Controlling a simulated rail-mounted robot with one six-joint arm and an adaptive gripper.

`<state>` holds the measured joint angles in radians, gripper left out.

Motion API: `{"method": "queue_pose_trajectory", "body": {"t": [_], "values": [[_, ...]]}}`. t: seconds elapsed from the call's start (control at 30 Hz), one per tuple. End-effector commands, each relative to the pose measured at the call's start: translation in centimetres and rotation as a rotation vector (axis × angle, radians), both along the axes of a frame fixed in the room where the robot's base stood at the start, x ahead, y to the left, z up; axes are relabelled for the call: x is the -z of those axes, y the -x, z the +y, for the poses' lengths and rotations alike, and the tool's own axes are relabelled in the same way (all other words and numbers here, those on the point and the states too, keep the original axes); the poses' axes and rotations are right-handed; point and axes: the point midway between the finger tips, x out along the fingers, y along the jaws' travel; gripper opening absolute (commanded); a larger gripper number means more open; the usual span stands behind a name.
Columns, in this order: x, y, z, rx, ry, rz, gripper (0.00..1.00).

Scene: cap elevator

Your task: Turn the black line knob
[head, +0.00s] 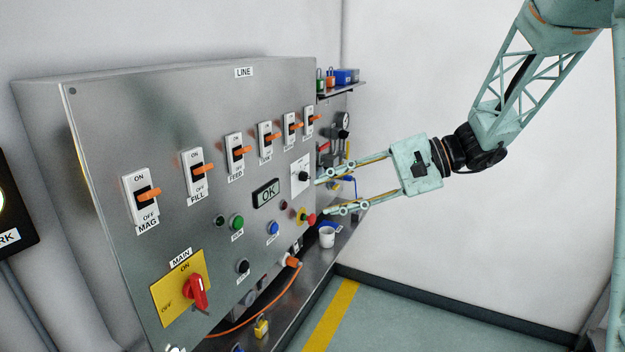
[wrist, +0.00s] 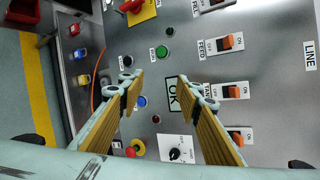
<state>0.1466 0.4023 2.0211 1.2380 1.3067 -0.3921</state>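The black knob (head: 303,176) sits on a white plate at the right part of the steel LINE panel (head: 110,100), to the right of the OK display. In the wrist view the black knob (wrist: 175,154) is low, between the bases of my fingers, with a white pointer mark. My gripper (head: 324,196) is open and empty. Its two fingers point left at the panel's right part, near the knob. In the wrist view, the fingertips (wrist: 157,80) are spread wide, with the OK display beside them. I cannot tell whether either finger touches the panel.
A row of orange-lever switches (head: 239,150) runs above the knob. A red emergency button (head: 308,219) on yellow and a blue button (head: 273,228) are below it. A red MAIN switch (head: 196,291) is lower left. A bench with a white cup (head: 327,237) lies beyond.

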Motion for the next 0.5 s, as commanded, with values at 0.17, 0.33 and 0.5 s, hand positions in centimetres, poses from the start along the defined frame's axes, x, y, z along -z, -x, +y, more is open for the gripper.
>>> {"method": "queue_pose_trajectory", "body": {"t": [0.17, 0.33, 0.5], "values": [[1.0, -3.8, -0.3, 0.046, -0.075, 0.010, 0.32], [2.0, -7.4, -0.8, 0.092, -0.142, 0.014, 0.32], [3.3, -11.0, -1.5, 0.143, -0.209, 0.014, 0.32]]}}
